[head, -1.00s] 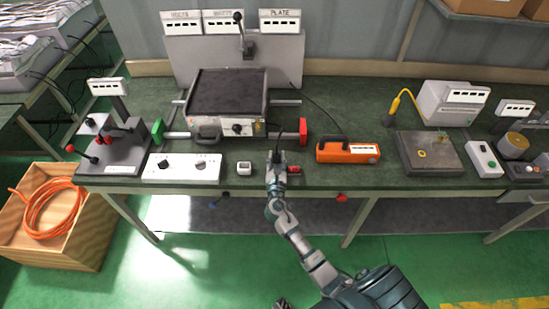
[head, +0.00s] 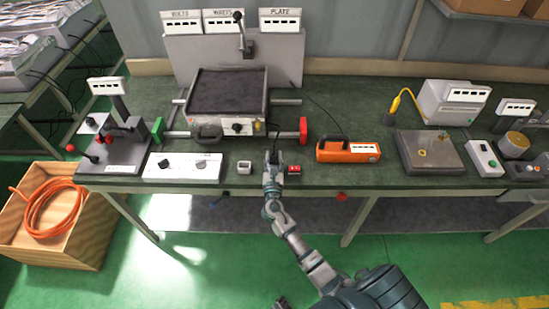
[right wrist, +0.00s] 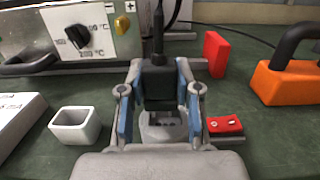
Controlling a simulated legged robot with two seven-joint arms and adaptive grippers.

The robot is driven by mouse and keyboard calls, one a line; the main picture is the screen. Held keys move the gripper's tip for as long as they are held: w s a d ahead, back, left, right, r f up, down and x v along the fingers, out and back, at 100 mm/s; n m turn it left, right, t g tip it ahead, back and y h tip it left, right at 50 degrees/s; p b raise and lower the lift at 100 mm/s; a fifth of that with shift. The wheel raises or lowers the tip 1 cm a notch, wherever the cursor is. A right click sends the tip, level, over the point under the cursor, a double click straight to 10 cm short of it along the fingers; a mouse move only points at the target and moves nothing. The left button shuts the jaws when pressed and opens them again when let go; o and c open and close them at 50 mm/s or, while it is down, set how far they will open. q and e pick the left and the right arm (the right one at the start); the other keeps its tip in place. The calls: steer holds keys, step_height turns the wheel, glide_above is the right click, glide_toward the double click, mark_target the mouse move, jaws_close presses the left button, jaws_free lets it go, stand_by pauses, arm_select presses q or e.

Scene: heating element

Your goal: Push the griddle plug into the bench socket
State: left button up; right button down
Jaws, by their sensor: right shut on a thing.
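The griddle (head: 228,95) stands at the back left of the bench, with a dark plate and a dial on its front. My right gripper (head: 272,157) is in front of it. In the right wrist view its blue-padded fingers (right wrist: 157,88) are shut on the black plug (right wrist: 158,82), whose cord rises from its top. The plug looks upright. A grey rounded piece with dark openings (right wrist: 163,127) shows below the plug; I cannot tell whether it is the bench socket or whether they touch. My left gripper is not in view.
A small hollow white box (right wrist: 75,124) stands left of the gripper, and a red block (right wrist: 225,125) lies close on its right. A white control panel (head: 182,167) is further left.

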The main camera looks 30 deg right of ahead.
steer(key=shift+a+f, duration=0.1)
steer(key=shift+a, duration=0.85)
steer(key=shift+a+f+b, duration=0.15)
steer(key=shift+b, duration=0.25)
steer(key=shift+d+f, duration=0.15)
steer(key=shift+d, duration=0.1)
steer(key=shift+s+d, duration=0.1)
steer(key=shift+d, duration=0.4)
steer(key=shift+d+p, duration=0.15)
steer(key=shift+p, duration=0.2)
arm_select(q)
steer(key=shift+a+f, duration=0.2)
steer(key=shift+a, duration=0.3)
arm_select(e)
steer(key=shift+a+r, duration=0.3)
steer(key=shift+a, duration=0.3)
